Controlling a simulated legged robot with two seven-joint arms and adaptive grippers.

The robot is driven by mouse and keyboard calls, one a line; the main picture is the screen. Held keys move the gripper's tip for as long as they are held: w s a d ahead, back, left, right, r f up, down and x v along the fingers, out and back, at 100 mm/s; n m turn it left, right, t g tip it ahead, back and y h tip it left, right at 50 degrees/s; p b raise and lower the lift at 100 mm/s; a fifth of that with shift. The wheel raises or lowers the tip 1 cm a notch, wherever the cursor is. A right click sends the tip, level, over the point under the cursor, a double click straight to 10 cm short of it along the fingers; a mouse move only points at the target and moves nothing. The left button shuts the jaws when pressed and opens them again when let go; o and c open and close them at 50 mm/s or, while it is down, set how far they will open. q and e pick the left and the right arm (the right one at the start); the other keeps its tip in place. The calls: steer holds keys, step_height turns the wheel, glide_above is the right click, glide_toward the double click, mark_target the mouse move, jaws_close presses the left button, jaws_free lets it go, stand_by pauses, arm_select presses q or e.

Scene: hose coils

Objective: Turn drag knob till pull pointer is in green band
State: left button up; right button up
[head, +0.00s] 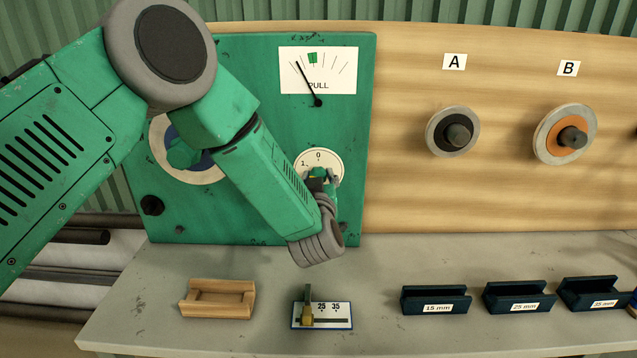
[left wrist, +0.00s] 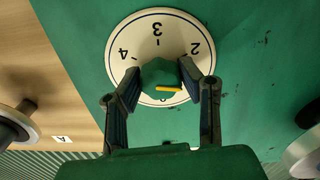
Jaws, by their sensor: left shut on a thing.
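The drag knob (left wrist: 160,76) is green with a yellow mark, on a white numbered dial (head: 307,159) on the green panel. My left gripper (head: 322,177) is shut on the knob, one finger on each side, as the left wrist view (left wrist: 172,82) shows. The yellow mark points right in that view, below the 2, toward a part of the dial that a finger hides. The pull gauge (head: 343,62) is a white card. Its black pointer (head: 306,82) leans up and left, its tip left of the small green band (head: 312,58). My right gripper is out of view.
Hose coil hubs A (head: 453,132) and B (head: 565,136) stick out from the wooden board. On the grey bench are a wooden block (head: 217,298), a sliding size gauge (head: 322,314) and dark labelled trays (head: 436,300). My left arm partly covers a blue-and-white disc (head: 160,138).

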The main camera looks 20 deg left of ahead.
arm_select(q)
steer(key=shift+n+b, duration=0.4)
steer(key=shift+n, duration=0.8)
steer(key=shift+r, duration=0.1)
steer(key=o, duration=1.1)
steer(key=shift+o, duration=0.2)
steer(key=shift+s, duration=0.15)
steer(key=v, duration=1.1)
steer(key=shift+s+d, duration=0.2)
steer(key=shift+s, duration=0.15)
